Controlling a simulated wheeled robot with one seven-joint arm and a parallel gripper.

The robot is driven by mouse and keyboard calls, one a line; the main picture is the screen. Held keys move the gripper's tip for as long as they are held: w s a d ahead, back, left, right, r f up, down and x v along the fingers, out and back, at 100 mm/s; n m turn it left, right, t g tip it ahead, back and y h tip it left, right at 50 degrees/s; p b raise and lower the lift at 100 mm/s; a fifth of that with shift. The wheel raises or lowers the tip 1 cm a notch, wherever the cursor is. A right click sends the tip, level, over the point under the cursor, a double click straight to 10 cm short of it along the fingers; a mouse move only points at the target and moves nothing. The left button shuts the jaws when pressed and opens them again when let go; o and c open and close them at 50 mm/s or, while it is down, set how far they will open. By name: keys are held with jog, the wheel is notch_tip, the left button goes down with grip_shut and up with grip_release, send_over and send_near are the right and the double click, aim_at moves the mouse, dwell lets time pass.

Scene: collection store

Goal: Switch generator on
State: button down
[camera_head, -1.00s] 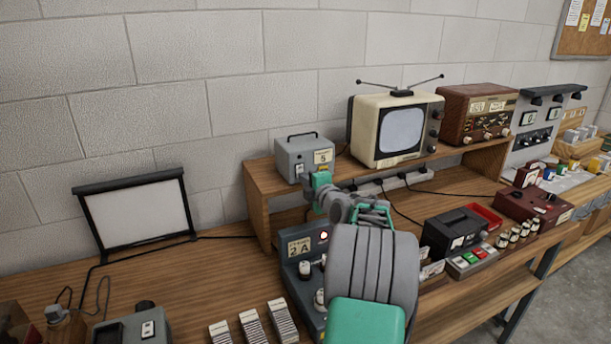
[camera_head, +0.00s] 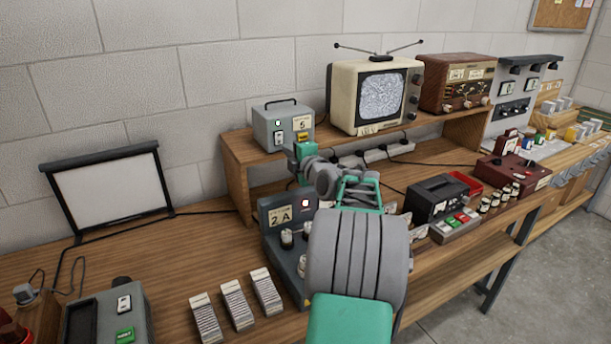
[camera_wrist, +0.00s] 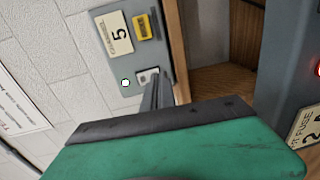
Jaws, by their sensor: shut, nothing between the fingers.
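The generator seems to be the grey box labelled 5 (camera_head: 268,118) with a top handle, on the raised wooden shelf. I cannot read its name. Its front has a small rocker switch (camera_wrist: 148,74), a yellow label (camera_wrist: 145,27) and a round lamp (camera_wrist: 125,83) that glows pale white-green. My gripper (camera_wrist: 152,92) is shut and empty, its fingertips close in front of the switch. I cannot tell if they touch it. In the head view my gripper's green body (camera_head: 304,155) is just below the box's right front corner.
The television (camera_head: 381,95) beside the box shows grey static. A brown radio (camera_head: 455,82) stands right of it. Below my wrist is a fuse panel marked 2A (camera_head: 279,216) with a red lamp lit.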

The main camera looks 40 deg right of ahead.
jog(key=f+b+v, duration=0.2)
jog(key=b+v, duration=0.1)
jog(key=v, duration=0.8)
jog(key=shift+a+f, duration=0.25)
